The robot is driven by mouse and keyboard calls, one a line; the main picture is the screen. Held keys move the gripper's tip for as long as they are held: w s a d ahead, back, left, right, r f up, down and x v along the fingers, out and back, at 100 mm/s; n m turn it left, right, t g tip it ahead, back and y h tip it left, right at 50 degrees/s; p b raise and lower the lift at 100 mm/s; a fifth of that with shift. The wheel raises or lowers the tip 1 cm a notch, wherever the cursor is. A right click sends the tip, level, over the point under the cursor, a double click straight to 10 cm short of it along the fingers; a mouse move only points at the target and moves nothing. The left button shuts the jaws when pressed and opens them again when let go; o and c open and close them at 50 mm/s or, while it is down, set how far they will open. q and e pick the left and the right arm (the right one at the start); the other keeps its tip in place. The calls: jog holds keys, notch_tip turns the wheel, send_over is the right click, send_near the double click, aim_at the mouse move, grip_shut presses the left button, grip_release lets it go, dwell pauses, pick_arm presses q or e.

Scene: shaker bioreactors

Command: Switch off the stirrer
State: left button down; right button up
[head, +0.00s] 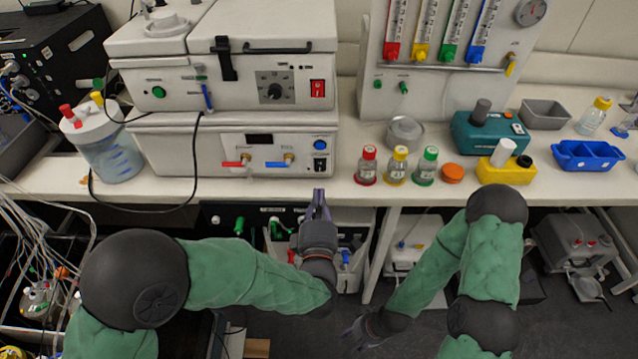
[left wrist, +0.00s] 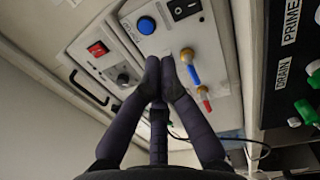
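No label that I can read names the stirrer. Two pale units are stacked on the bench. The upper unit (head: 230,95) has a green button, a black dial (head: 275,88) and a red rocker switch (head: 317,88). The lower unit (head: 200,150) has a dark display, a blue button (head: 320,144), a black rocker switch (head: 320,165) and red and blue valve handles. My left gripper (head: 319,195) is in front of the lower unit, its fingertips together and empty. In the left wrist view the fingertips (left wrist: 160,62) point towards the panels. My right gripper (head: 358,332) is low, away from the bench, partly hidden.
A tubed vessel (head: 108,145) stands left of the units. To the right are capped bottles (head: 397,168), an orange cap, a teal device (head: 485,135), a yellow device (head: 505,170) and a blue tray (head: 588,163). The bench's front edge lies just below the lower unit.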

pick_arm(q)
jog(key=shift+s+r, duration=0.15)
jog(key=shift+s, duration=1.05)
pick_arm(e)
jog(key=shift+r, duration=0.3)
